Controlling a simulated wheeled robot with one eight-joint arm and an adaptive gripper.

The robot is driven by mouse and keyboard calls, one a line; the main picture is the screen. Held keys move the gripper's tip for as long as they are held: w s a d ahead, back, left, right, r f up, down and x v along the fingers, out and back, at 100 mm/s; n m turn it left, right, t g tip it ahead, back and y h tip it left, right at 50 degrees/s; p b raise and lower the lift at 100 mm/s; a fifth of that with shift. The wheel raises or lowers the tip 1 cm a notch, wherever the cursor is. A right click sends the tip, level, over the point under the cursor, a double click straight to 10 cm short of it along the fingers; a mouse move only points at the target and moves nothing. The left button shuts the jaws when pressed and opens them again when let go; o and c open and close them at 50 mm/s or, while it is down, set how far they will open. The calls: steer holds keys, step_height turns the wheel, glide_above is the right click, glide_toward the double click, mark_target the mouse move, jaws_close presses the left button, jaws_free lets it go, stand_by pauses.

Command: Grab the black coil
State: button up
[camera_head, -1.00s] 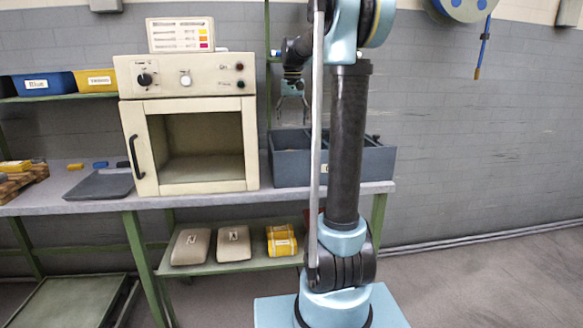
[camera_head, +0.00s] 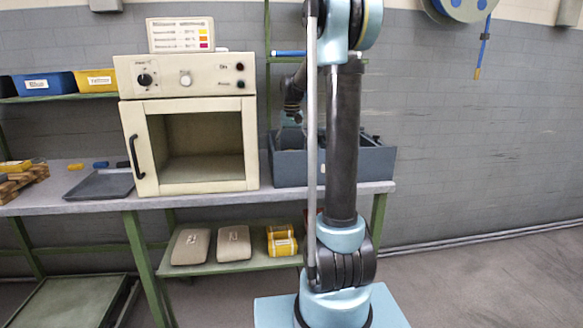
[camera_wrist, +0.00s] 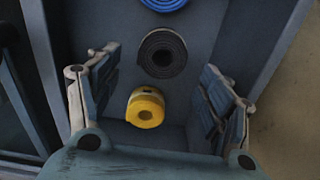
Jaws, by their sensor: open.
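The black coil (camera_wrist: 163,53) lies in a grey-blue bin between a blue coil (camera_wrist: 164,3) and a yellow coil (camera_wrist: 146,107) in the wrist view. My gripper (camera_wrist: 155,85) is open and empty, with one finger on each side of the picture. The yellow coil shows between the fingers, and the black coil shows beyond them. In the head view my gripper (camera_head: 291,132) is low at the bin (camera_head: 290,168), partly hidden by its front wall and blurred by distance. The coils cannot be seen in the head view.
The bin's walls stand close on both sides of the fingers. In the head view a cream oven (camera_head: 188,125) with its chamber open stands left of the bin on the bench (camera_head: 100,203). A dark tray (camera_head: 100,184) lies further left.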

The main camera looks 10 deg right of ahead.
steer(key=shift+s+a+f, duration=0.1)
steer(key=shift+s+f, duration=0.1)
steer(key=shift+f, duration=1.15)
steer(key=shift+s+a+f, duration=0.1)
steer(key=shift+s+f, duration=0.05)
steer(key=shift+f, duration=1.2)
steer(key=shift+c, duration=0.6)
steer(key=c, duration=1.1)
